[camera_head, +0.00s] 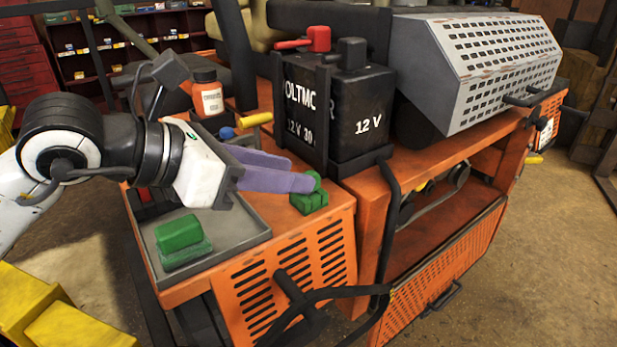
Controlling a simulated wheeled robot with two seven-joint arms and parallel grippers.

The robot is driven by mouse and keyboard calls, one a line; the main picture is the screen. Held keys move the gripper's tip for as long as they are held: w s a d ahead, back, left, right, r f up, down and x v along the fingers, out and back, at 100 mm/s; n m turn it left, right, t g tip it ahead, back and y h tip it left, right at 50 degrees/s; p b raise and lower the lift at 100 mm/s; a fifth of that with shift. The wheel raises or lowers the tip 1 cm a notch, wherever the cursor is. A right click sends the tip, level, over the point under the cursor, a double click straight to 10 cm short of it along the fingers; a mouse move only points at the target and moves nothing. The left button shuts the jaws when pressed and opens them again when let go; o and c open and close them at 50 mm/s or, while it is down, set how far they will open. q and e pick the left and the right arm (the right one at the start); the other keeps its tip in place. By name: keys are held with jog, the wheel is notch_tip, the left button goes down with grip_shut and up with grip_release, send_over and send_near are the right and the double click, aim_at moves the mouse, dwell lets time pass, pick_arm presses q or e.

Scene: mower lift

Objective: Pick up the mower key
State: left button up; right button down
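I cannot make out a thing that is plainly the mower key. A small green piece (308,200) sits on the orange mower deck in front of the battery, partly hidden by a fingertip. My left gripper (302,175) reaches in from the left, and its purple fingertips are at this green piece. The fingers overlap in the view, so I cannot tell whether they are open or shut on it. A larger green block (180,238) lies in the grey tray (238,232), below my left wrist. My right gripper is not in view.
A black 12 V battery (360,110) with a red terminal cap stands just behind the fingertips. An orange-brown bottle (207,98) and a yellow handle (255,119) are behind my wrist. A grey perforated cover (495,60) is at right. Yellow parts (50,315) fill the lower left.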

aim_at(299, 196)
pick_arm(q)
jog(key=shift+x, duration=1.55)
grip_shut()
